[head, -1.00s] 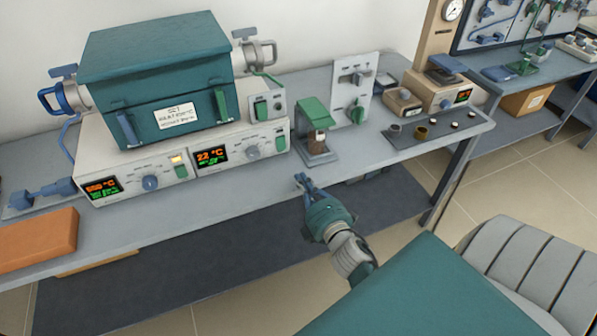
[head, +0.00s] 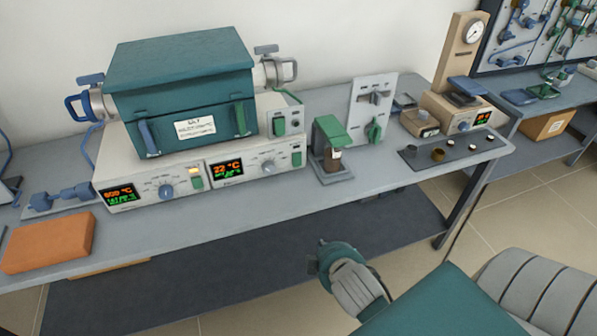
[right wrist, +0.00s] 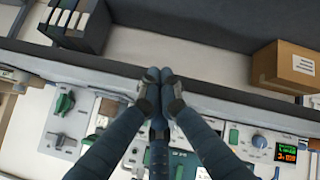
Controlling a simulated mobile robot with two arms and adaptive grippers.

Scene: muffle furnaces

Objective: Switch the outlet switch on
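No label for the outlet switch can be read. A pale upright panel (head: 368,108) on the bench bears a grey lever (head: 378,97) and a green knob (head: 374,130). A small box beside the furnace has a green rocker (head: 279,126). My right gripper (head: 322,252) is in front of the bench edge, apart from all of these; its fingers are foreshortened there. In the right wrist view its fingers (right wrist: 160,76) are together and empty. That view looks upside down, with a green knob (right wrist: 64,103) on a pale panel at left. My left gripper is not in view.
The teal furnace (head: 185,90) stands on a control unit with lit displays (head: 226,169). A green-topped device (head: 331,140) stands between it and the panel. An orange block (head: 48,243) lies at left. The bench front strip (head: 250,205) is clear. A cardboard box (right wrist: 285,66) is under the bench.

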